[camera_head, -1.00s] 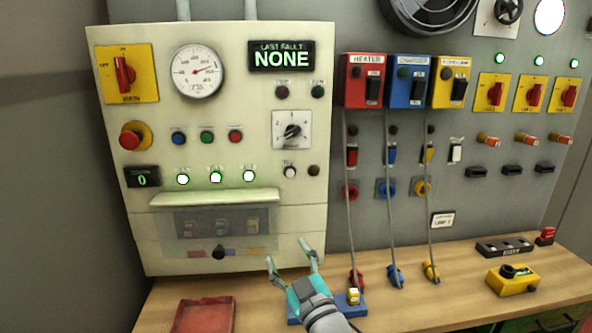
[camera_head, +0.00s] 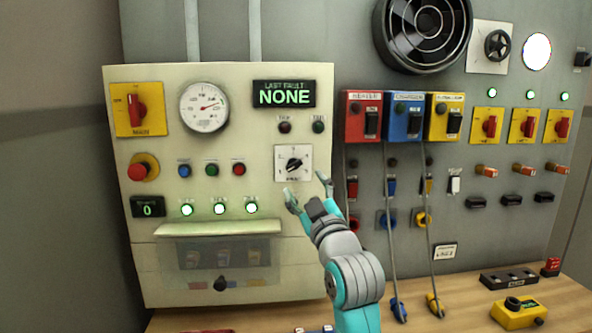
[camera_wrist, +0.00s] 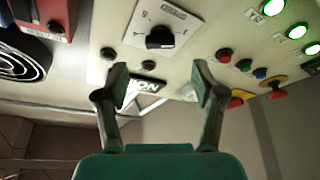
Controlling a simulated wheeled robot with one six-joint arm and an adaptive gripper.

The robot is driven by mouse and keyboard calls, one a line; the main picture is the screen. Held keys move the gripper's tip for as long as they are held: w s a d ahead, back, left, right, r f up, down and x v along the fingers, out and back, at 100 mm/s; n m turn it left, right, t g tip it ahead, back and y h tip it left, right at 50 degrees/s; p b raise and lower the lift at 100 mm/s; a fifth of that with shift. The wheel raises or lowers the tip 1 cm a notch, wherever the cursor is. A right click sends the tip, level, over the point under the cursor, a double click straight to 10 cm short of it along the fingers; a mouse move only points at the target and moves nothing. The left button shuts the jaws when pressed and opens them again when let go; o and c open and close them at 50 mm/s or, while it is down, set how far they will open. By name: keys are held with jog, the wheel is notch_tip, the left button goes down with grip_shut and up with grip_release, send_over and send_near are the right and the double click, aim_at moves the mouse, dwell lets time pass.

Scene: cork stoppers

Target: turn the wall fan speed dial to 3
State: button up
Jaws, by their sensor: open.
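A dial with a black knob on a square white plate (camera_head: 293,164) is on the right part of the cream panel. It also shows in the wrist view (camera_wrist: 160,37), ahead of my fingers. Its markings are too small to read surely, so I cannot tell its setting. The round dark wall fan (camera_head: 422,32) is at the upper right; its edge shows in the wrist view (camera_wrist: 18,55). My gripper (camera_head: 307,188) is open and empty, just below the dial in the head view. In the wrist view its spread fingertips (camera_wrist: 160,78) are apart from the knob.
The cream panel (camera_head: 150,235) also carries a red switch (camera_head: 137,109), a gauge (camera_head: 204,107), small buttons and a "NONE" display (camera_head: 284,94). Red, blue and yellow boxes (camera_head: 403,121) with hanging cables are to the right. A wooden bench (camera_head: 450,315) lies below.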

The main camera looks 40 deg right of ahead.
aim_at(295, 167)
jog(key=x, duration=0.7)
jog(key=shift+w+d, duration=0.1)
jog(key=shift+w, duration=0.1)
jog(key=c, duration=1.1)
jog(key=shift+c, duration=0.2)
jog(key=shift+m, duration=0.3)
